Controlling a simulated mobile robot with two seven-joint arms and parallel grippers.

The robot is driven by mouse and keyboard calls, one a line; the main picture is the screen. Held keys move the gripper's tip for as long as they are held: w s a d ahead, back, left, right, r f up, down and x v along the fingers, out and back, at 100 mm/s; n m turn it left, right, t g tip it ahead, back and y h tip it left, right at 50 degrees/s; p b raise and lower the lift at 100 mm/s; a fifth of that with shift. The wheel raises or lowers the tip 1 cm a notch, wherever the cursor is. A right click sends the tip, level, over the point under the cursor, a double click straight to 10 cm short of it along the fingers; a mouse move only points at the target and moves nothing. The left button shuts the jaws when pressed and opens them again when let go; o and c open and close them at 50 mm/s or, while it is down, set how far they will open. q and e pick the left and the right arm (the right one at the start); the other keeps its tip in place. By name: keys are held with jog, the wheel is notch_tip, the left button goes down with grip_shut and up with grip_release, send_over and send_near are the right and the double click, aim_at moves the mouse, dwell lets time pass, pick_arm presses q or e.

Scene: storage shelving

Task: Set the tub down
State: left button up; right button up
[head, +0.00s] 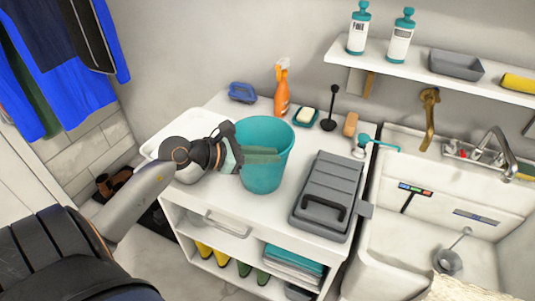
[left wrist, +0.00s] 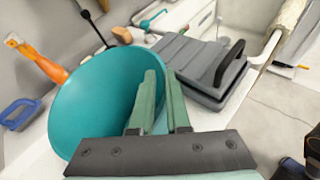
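The teal tub (head: 263,175) is upright at the white counter, between a white basin and a grey toolbox. Its base looks to be on or very close to the counter top; I cannot tell if there is a gap. My left gripper (head: 275,155) reaches in from the left at the tub's near rim. In the left wrist view, the green fingers (left wrist: 163,100) straddle the wall of the tub (left wrist: 90,100), one inside and one outside, and look closed on it. My right gripper is not in view.
The grey toolbox (head: 328,188) stands close on the right, the white basin (head: 150,148) on the left. Behind are an orange spray bottle (head: 282,90), a blue brush (head: 242,92), a soap dish (head: 306,117) and a black plunger-like tool (head: 329,122). A sink (head: 400,245) lies further right.

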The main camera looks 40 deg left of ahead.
pick_arm(q)
jog(key=shift+o, duration=1.2)
jog(key=shift+s+a+r, duration=0.1)
jog(key=shift+r, duration=0.1)
jog(key=v, duration=1.1)
jog(key=shift+s+a, duration=0.15)
jog(key=shift+s, duration=0.2)
jog(key=shift+r, duration=0.1)
